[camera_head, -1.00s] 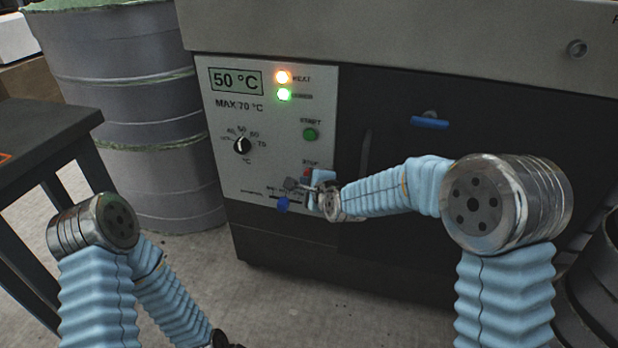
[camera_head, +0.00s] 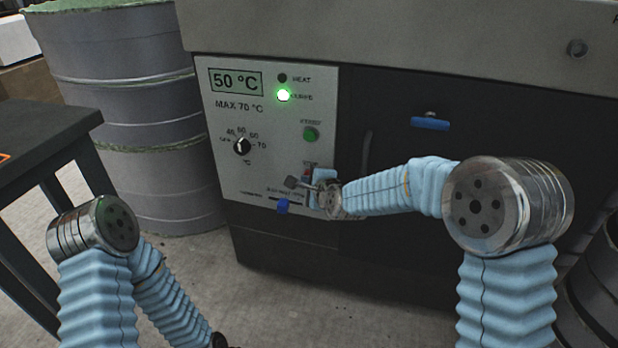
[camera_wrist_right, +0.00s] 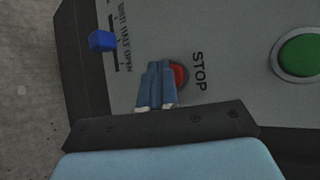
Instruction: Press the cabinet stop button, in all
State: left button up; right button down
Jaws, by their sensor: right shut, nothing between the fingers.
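The cabinet's control panel (camera_head: 270,120) faces me, with a green start button (camera_head: 310,134) and a red stop button (camera_head: 307,172) below it. My right gripper (camera_head: 304,184) is at the stop button, its fingers closed together and empty. In the right wrist view the closed blue fingers (camera_wrist_right: 160,80) cover part of the red stop button (camera_wrist_right: 180,75), beside the word STOP. I cannot tell whether they touch it. The heat lamp (camera_head: 282,78) is dark and the lamp below it (camera_head: 284,95) glows green. My left arm is low at the left; its gripper is out of view.
A temperature dial (camera_head: 242,146) and a blue slider knob (camera_head: 283,206) are on the panel. The cabinet door has a blue handle (camera_head: 430,123). Drums (camera_head: 150,120) stand at the left behind a dark table (camera_head: 40,125). Floor shows in front of the cabinet.

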dwell(0.4)
jog(key=shift+s+a, duration=0.2)
jog(key=shift+s, duration=0.55)
jog(key=s, duration=0.1)
jog(key=s+a, duration=0.1)
jog(key=s, duration=0.2)
jog(key=shift+s+a+b, duration=0.3)
jog(key=shift+s+b, duration=0.05)
jog(key=shift+s, duration=0.05)
